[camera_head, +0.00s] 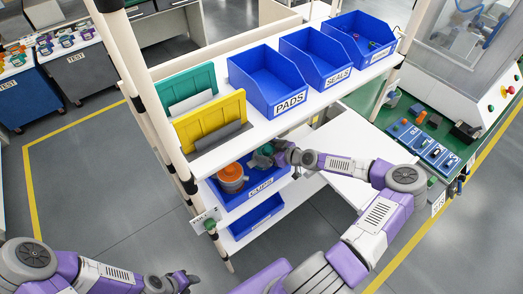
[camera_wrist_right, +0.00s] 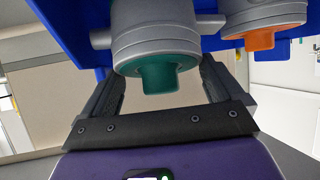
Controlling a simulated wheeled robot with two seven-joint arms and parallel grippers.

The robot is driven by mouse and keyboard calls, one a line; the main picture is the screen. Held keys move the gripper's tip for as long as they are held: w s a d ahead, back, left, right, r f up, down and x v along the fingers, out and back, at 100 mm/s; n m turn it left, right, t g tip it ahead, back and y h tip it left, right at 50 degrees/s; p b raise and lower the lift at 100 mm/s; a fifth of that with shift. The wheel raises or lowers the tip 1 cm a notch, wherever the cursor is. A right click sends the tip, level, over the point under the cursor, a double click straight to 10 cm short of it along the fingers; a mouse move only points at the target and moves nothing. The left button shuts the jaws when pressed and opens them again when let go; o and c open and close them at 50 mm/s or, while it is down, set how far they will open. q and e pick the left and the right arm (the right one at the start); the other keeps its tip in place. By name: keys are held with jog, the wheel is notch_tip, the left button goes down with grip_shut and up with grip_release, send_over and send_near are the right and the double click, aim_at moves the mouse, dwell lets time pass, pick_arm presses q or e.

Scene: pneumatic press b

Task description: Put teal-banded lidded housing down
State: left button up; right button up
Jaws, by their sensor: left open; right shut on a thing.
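The teal-banded housing (camera_head: 262,159) is grey with a teal part and sits at the right end of a blue bin (camera_head: 236,206) on the rack's middle shelf. In the right wrist view, the housing (camera_wrist_right: 155,40) has its teal end towards me. My right gripper (camera_head: 281,157) reaches in from the right, its dark fingers (camera_wrist_right: 160,75) on either side of the housing and shut on it. Whether the housing rests on the bin floor is hidden. My left gripper (camera_head: 182,281) is open and empty at the lower left, away from the rack.
An orange-topped housing (camera_head: 231,177) stands left of the teal one in the bin. Another blue bin (camera_head: 256,217) is below. The top shelf above holds yellow (camera_head: 211,120) and teal panels and blue bins such as PADS (camera_head: 268,80). A rack post (camera_head: 160,105) stands at left.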

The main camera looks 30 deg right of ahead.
jog(key=shift+w+a+f, duration=0.15)
jog(key=shift+w+f, duration=0.05)
jog(key=shift+f, duration=0.3)
jog(key=shift+w+a+r+g+p, duration=0.2)
jog(key=shift+w+g+p, duration=0.25)
jog(key=shift+w+g, duration=0.2)
jog(key=shift+w+a+g, duration=0.15)
jog(key=shift+w+g, duration=0.1)
jog(key=shift+w+r+h, duration=0.1)
jog(key=shift+w+h, duration=0.15)
jog(key=shift+h, duration=0.05)
jog(key=shift+w+a+g+p, duration=0.15)
jog(key=shift+w+g+p, duration=0.35)
jog(key=shift+g, duration=0.2)
jog(key=shift+s+f, duration=0.1)
jog(key=shift+f, duration=0.85)
jog(key=shift+f, duration=0.1)
